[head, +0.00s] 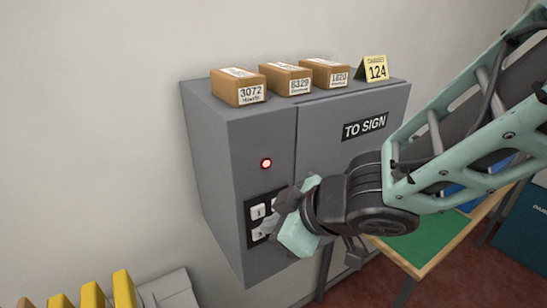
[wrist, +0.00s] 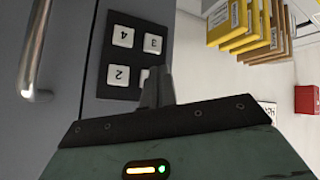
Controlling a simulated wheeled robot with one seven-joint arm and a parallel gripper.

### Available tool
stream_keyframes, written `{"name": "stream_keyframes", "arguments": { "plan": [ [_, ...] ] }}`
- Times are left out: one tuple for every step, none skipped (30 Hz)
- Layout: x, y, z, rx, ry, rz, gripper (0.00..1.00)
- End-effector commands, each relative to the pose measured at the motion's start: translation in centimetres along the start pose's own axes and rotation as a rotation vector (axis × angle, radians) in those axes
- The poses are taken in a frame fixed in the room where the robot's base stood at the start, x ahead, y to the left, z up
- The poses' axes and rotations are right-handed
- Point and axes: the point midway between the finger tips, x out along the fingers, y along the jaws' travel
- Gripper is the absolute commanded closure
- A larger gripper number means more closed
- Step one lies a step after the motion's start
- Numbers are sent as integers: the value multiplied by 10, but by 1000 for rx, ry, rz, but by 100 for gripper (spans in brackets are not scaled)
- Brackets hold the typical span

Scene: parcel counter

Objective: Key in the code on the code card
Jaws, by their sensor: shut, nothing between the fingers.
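The yellow code card (head: 376,68) stands on top of the grey locker and reads 124. The keypad (head: 252,226) is a black plate with white keys on the locker's front, left of the door. In the wrist view the keypad (wrist: 112,47) shows keys 4, 3 and 2 clearly; my fingers partly cover the remaining key. My gripper (head: 270,224) is shut and empty, its fingertips right in front of the keypad. It also shows in the wrist view (wrist: 156,72). I cannot tell whether the tips touch a key. A red lamp (head: 266,163) glows above the keypad.
Several brown parcels (head: 238,88) stand on the locker (head: 225,150). Its door, labelled TO SIGN (head: 365,127), is closed. A door handle (wrist: 37,50) is at the wrist view's left. Yellow folders (head: 92,294) stand at lower left. A table with a green mat (head: 430,240) is at right.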

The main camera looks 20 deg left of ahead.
Motion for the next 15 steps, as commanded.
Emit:
{"name": "stream_keyframes", "arguments": {
  "plan": [
    [-3,-3,4,1,2,1,100],
    [-5,-5,6,1,1,0,100],
    [-7,-7,8,0,1,0,100],
    [-9,-8,9,0,2,1,100],
    [-12,-10,10,0,2,0,100],
    [-14,-12,12,1,1,0,100],
    [-16,-13,13,1,2,0,100],
    [-18,-14,15,0,2,0,100],
    [-21,-16,17,0,1,0,100],
    [-23,-18,19,-1,1,0,100],
    [-25,-19,20,0,2,1,100],
    [-28,-21,22,1,2,1,100],
    [-29,-22,23,1,1,1,100],
    [-31,-23,24,1,2,1,100],
    [-33,-24,25,1,2,1,100]
  ]
}}
